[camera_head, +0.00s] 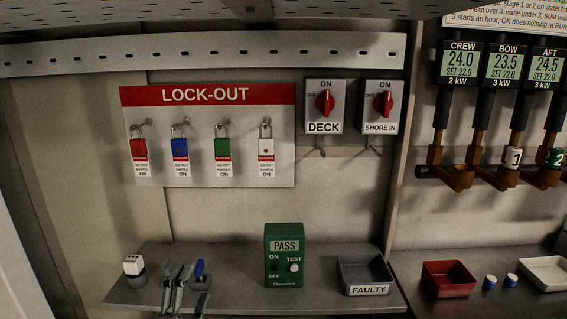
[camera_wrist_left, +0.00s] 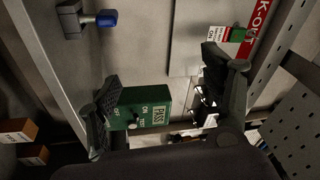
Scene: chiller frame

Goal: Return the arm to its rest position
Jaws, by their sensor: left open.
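The green tester (camera_wrist_left: 148,105) reading PASS shows behind and beside one finger, apart from the grip as far as I can tell. My right gripper is in neither view.
Above hang the LOCK-OUT board (camera_head: 208,112) with padlocks and two red rotary switches (camera_head: 325,102). A red tray (camera_head: 448,278) stands right.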

